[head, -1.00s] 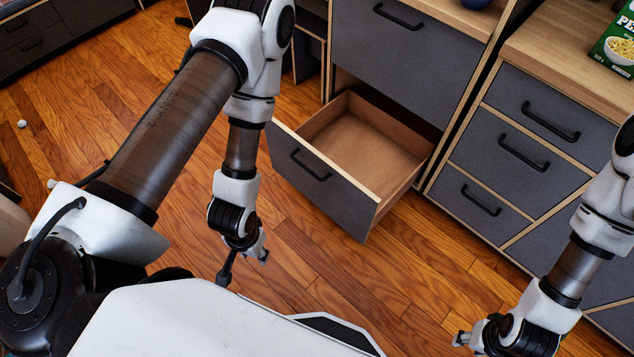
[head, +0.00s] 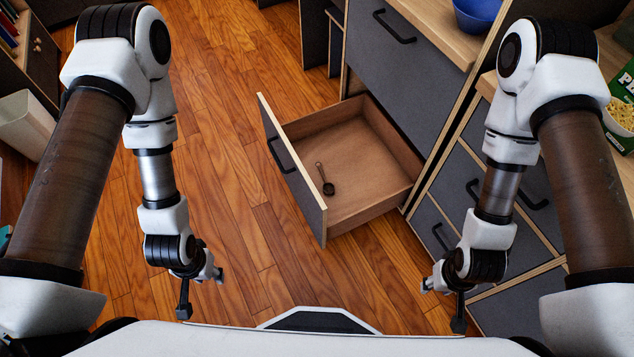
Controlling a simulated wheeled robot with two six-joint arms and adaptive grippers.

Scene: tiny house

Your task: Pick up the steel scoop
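The steel scoop (head: 328,188) is small and dark, with a thin handle. It lies on the brown floor of the open drawer (head: 370,165), close to the drawer's front panel, its bowl toward me. My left gripper (head: 203,293) hangs left of the drawer, over the wood floor, with its fingers spread and empty. My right gripper (head: 441,305) hangs to the right and nearer to me than the drawer, also spread and empty. Both are well apart from the scoop.
Grey cabinets (head: 400,75) with black handles stand behind and right of the drawer. A blue bowl (head: 477,14) and a green cereal box (head: 622,85) are on the counters. A whitish bin (head: 25,125) stands at the left. The wood floor left of the drawer is clear.

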